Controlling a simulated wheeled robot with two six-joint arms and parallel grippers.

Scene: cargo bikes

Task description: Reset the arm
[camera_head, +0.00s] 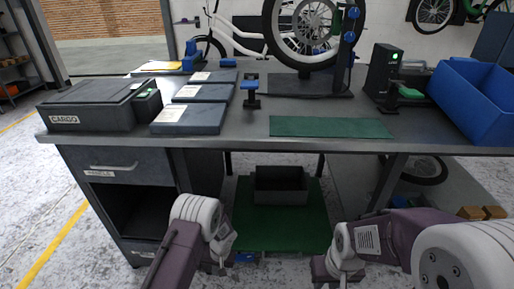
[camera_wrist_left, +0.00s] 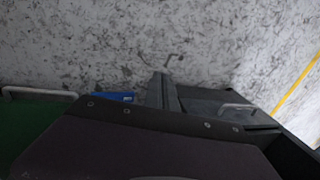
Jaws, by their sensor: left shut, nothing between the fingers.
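My left arm comes in at the bottom of the head view, in front of the workbench. Its left gripper (camera_head: 220,266) hangs low below the bench top, shut and empty, and holds nothing. The left wrist view looks down on the speckled floor. My right gripper (camera_head: 326,270) is low at the bottom of the head view, in front of the bench; its fingers are too hidden to tell open from shut. Both grippers are apart from the things on the bench top.
The grey workbench (camera_head: 250,131) carries a cargo case (camera_head: 85,112), flat dark boxes (camera_head: 187,118), a green mat (camera_head: 330,127), a wheel on a stand (camera_head: 305,30) and a blue bin (camera_head: 478,98). Below are an open cabinet (camera_head: 130,205) and a dark tray (camera_head: 280,190).

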